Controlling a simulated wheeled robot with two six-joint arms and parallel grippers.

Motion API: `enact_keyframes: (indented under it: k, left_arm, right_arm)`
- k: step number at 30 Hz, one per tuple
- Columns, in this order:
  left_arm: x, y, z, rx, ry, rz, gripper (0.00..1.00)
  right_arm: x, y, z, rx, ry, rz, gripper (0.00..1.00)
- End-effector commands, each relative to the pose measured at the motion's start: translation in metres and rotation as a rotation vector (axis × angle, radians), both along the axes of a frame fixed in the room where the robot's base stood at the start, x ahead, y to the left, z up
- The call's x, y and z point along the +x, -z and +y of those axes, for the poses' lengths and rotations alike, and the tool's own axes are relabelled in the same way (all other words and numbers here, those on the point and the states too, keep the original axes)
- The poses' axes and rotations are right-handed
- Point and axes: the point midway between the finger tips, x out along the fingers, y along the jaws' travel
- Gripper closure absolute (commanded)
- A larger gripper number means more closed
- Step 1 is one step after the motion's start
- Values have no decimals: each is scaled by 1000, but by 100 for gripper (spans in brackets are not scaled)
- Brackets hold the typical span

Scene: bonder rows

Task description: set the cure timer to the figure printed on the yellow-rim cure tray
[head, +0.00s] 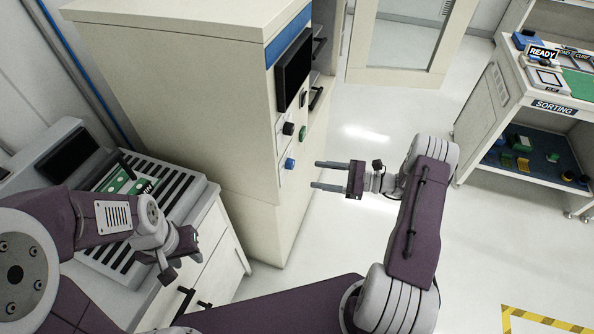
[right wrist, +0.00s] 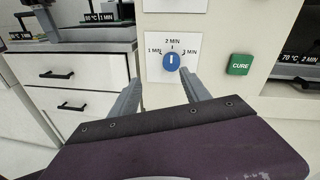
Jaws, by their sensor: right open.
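The cure timer is a blue knob (right wrist: 171,62) on a white plate marked 1 MIN, 2 MIN and 3 MIN. Its white line points up at 2 MIN. The knob also shows on the cabinet front in the head view (head: 290,163). My right gripper (head: 316,174) is open and empty, its fingers pointing at the cabinet, apart from the knob. In the right wrist view the fingers (right wrist: 159,78) stand below and either side of the knob. My left gripper (head: 172,262) hangs over the left bench; its jaws are unclear. I cannot make out a yellow-rimmed tray.
A green CURE button (right wrist: 240,64) is right of the knob. Labels read 50 °C 1 MIN (right wrist: 100,17) at left and 70 °C 2 MIN (right wrist: 300,60) at right. A green plate (head: 122,182) lies on the left bench.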

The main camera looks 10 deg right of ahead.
Motion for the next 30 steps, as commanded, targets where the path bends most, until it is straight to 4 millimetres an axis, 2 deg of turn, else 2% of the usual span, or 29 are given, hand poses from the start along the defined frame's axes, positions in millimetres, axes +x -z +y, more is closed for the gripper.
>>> enact_keyframes:
  k: [1, 3, 8, 18, 21, 30]
  left_arm:
    - [0, 4, 0, 0, 0, 0, 64]
    - [0, 4, 0, 0, 0, 0, 64]
    - [0, 2, 0, 0, 0, 0, 64]
    - [0, -8, 0, 0, 0, 0, 64]
    - [0, -9, 0, 0, 0, 0, 64]
    - [0, -10, 0, 0, 0, 0, 64]
  right_arm:
    - [4, 6, -10, 38, 43, -11, 45]
    - [8, 5, -17, 65, 74, -24, 45]
    - [11, 2, -15, 71, 79, -27, 45]
    - [44, 2, 41, 67, 73, -24, 45]
    - [51, 2, 52, 67, 75, -26, 45]
    - [57, 3, 60, 66, 77, -26, 45]
